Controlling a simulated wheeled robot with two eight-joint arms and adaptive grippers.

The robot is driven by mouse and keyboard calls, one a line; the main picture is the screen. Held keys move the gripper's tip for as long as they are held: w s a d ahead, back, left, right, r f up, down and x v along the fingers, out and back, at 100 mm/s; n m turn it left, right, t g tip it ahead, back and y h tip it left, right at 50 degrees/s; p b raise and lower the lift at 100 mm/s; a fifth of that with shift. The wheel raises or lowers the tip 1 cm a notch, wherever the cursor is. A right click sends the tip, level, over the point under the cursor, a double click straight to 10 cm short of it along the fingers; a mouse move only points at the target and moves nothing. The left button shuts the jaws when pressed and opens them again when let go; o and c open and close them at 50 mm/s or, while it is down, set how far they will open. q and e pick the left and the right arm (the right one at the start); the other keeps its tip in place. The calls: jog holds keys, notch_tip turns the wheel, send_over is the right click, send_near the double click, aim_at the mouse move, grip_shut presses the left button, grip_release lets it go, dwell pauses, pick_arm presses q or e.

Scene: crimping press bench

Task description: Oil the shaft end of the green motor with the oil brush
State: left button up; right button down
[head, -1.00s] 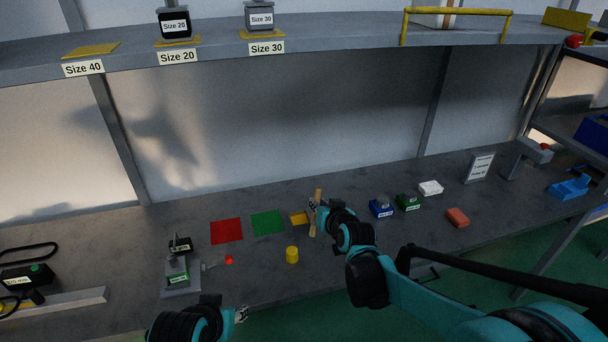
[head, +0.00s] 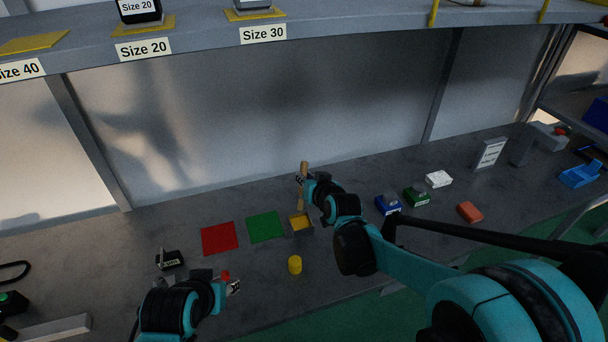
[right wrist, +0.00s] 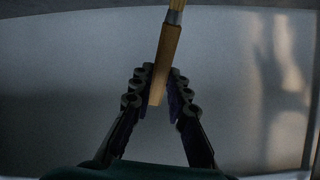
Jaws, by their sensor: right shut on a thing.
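The oil brush (head: 303,200), with a wooden handle, is in my right gripper (head: 303,181), which is shut on it. It stands nearly upright, apparently above the bench, just behind a small yellow open tray (head: 301,222). In the right wrist view the handle (right wrist: 164,62) runs between the fingers of my right gripper (right wrist: 161,74), its ferrule end at the top edge. A small green labelled block (head: 417,196) stands to the right; I cannot tell if it is the green motor. My left gripper (head: 233,287) is low at the front left; its finger gap is unclear.
A red mat (head: 219,238) and a green mat (head: 265,226) lie left of the tray. A yellow cylinder (head: 295,265) stands in front. A blue block (head: 388,204), white block (head: 438,179) and orange block (head: 470,212) are to the right.

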jog(key=shift+f, duration=0.4)
notch_tip(320, 180, down, 8)
jog(key=b, duration=0.6)
jog(key=shift+r, duration=0.25)
jog(key=shift+r, duration=0.1)
dwell(0.5)
jog(key=shift+r+p, duration=2.2)
jog(key=shift+r, duration=0.7)
